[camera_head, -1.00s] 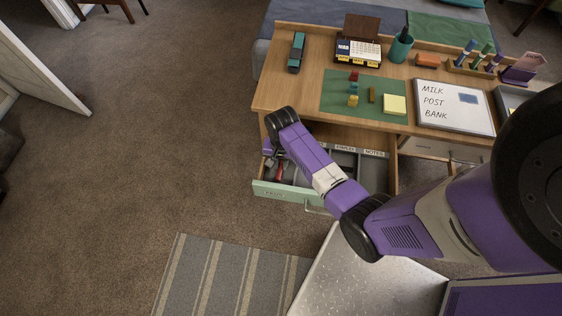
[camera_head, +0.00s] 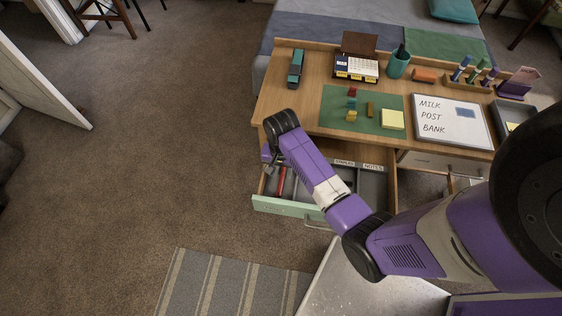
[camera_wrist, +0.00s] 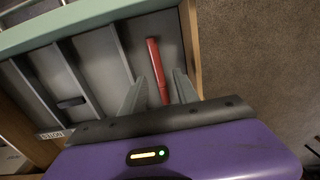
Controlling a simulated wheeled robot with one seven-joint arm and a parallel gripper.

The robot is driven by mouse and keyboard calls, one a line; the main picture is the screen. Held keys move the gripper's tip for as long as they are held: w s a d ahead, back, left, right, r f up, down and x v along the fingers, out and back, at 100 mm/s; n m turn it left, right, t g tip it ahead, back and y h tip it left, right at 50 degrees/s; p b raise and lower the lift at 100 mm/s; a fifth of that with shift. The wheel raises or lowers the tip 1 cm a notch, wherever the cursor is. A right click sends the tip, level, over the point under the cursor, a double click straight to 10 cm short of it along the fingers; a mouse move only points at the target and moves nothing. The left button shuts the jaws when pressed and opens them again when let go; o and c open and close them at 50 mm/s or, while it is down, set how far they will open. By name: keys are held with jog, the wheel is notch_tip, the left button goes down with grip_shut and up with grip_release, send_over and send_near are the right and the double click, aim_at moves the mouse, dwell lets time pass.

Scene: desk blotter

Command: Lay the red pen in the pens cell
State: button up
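The red pen (camera_head: 282,181) lies lengthwise in the leftmost compartment of the open drawer (camera_head: 286,207) in the head view. In the wrist view the red pen (camera_wrist: 153,58) lies along a grey compartment by the wooden side wall. My gripper (camera_head: 268,159) is at the drawer's back left corner, partly hidden by my arm. In the wrist view my gripper (camera_wrist: 161,80) has its two grey fingers apart, one on each side of the pen's near end, with gaps to the pen. The label of this compartment is hidden.
Dividers split the drawer into several cells; labels for staples and notes (camera_head: 373,168) show at its back. A dark object (camera_wrist: 71,102) lies in another cell. The desk top (camera_head: 300,100) overhangs behind, with a green mat (camera_head: 335,121) and whiteboard (camera_head: 452,120). Floor left is clear.

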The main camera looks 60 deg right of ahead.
aim_at(281, 180)
notch_tip(281, 180, up, 7)
dwell(0.3)
jog(key=shift+f, duration=0.1)
dwell(0.4)
